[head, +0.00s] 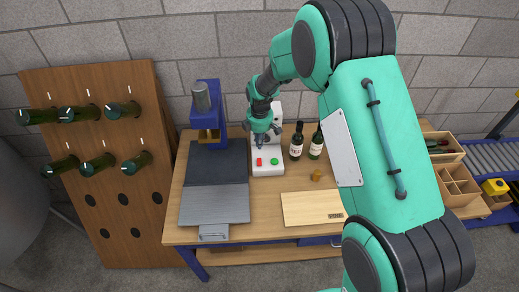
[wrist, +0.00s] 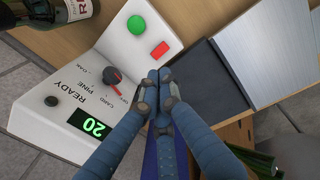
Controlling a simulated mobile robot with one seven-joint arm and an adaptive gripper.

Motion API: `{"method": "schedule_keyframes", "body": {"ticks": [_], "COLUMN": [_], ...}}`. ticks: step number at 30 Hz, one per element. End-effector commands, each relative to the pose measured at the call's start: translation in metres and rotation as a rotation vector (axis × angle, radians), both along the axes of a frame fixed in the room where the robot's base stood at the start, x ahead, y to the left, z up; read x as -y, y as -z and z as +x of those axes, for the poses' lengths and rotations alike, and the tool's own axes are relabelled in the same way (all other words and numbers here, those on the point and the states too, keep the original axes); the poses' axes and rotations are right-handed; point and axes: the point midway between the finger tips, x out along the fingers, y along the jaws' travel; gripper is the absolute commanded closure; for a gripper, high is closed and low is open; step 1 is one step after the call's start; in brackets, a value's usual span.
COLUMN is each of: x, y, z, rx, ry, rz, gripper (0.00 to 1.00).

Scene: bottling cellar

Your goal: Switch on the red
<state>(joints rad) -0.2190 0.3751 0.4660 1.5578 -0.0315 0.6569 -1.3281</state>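A white machine (head: 268,184) stands on the bench; its sloped panel (wrist: 85,85) fills the left of the wrist view. A red square button (wrist: 159,50) lies beside a round green button (wrist: 136,25); in the head view the red button (head: 259,161) is left of the green one (head: 274,162). The panel also has a dark knob (wrist: 112,76) with a red mark and a green-lit display (wrist: 90,123) reading 20. My gripper (wrist: 158,76) has its fingers together with nothing visible between them. Its tips show just below the red button, apparently above it without touching.
Two dark bottles (head: 296,147) stand right of the machine. A dark mat (head: 216,165) and a blue press (head: 209,112) are on its left. A wooden board (head: 311,208) lies front right. A bottle rack (head: 95,160) stands at far left.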

Motion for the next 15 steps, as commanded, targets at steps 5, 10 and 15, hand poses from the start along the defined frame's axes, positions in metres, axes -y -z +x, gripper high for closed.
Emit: {"method": "schedule_keyframes", "body": {"ticks": [5, 10, 15], "x": [0.0, 0.0, 0.0], "y": [-0.016, -0.02, -0.02], "z": [-0.001, -0.002, -0.002], "rx": [0.0, 0.0, 0.0], "ry": [0.0, 0.0, 0.0], "rz": [0.0, 0.0, 0.0], "gripper": [1.0, 1.0, 1.0]}}
